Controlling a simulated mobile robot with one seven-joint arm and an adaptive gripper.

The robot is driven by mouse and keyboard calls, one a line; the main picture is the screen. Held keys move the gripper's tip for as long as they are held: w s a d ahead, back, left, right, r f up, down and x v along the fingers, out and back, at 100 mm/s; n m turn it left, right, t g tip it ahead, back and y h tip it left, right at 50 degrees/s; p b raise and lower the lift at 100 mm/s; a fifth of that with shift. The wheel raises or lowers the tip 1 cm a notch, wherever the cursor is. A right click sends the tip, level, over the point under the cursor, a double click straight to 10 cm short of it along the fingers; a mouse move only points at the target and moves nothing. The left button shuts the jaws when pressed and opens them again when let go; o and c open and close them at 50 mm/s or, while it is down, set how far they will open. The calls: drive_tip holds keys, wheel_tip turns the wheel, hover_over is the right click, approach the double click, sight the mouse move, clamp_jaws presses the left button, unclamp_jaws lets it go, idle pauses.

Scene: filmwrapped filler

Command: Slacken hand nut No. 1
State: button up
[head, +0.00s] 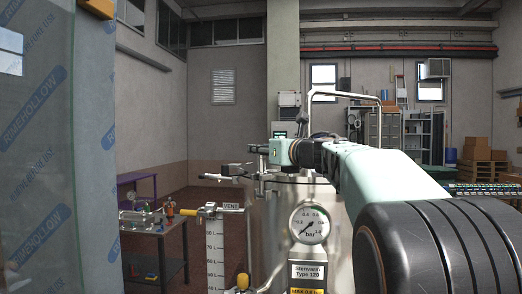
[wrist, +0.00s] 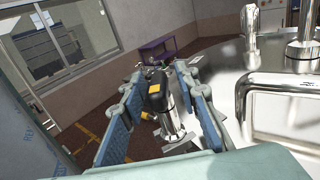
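My gripper (wrist: 158,85) is open in the wrist view, its two blue-padded fingers spread apart. In the head view my gripper (head: 232,172) is small and side-on, reaching left over the top of the steel vessel (head: 335,255). The vessel's shiny lid (wrist: 260,85) fills the right of the wrist view.
The vessel carries a pressure gauge (head: 309,225) and a bent steel handle (wrist: 285,105). A level scale (head: 214,250) stands beside it, near a VENT label (head: 231,206). A film-wrapped panel (head: 60,150) fills the left. A dark table (head: 150,229) with small items stands behind.

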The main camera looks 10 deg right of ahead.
drive_tip(key=v, duration=1.2)
idle(0.3)
